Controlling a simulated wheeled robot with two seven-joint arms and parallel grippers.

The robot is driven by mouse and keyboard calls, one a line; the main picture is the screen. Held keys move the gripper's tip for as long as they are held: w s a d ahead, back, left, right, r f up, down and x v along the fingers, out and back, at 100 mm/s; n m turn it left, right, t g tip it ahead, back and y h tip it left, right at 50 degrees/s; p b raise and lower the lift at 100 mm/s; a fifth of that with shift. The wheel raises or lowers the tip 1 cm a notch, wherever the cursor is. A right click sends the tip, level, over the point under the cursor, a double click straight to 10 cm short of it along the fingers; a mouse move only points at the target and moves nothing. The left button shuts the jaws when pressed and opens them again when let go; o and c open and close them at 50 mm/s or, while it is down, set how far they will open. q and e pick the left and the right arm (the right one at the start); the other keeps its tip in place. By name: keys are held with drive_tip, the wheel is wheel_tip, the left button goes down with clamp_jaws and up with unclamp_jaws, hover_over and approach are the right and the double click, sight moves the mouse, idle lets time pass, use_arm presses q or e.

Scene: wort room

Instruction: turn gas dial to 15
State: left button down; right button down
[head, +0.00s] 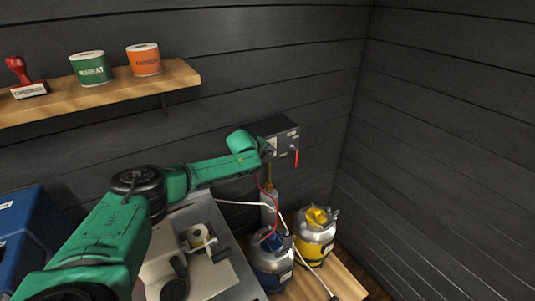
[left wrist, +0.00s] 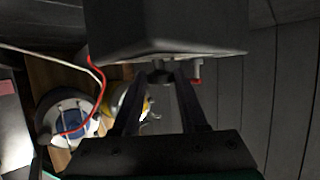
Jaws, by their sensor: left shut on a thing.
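A dark grey control box (head: 278,127) is fixed to the back wall, and it also fills the top of the left wrist view (left wrist: 165,30). My green left arm reaches to it, and my left gripper (head: 268,149) is at its front face. A red lever (head: 296,157) hangs from the box to the right of the gripper. My right gripper is out of view.
A blue-topped keg (head: 271,263) and a yellow-topped keg (head: 315,235) stand below the box. A red hose (head: 266,205) and a white hose (head: 238,203) run near them.

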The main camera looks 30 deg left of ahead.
use_arm(q)
drive_tip(key=shift+g, duration=0.4)
drive_tip(key=shift+c, duration=2.4)
unclamp_jaws()
drive_tip(key=b+v, duration=0.3)
drive_tip(key=v, duration=1.1)
drive_tip(key=shift+s+d+r, duration=0.15)
drive_tip(key=shift+d, duration=0.1)
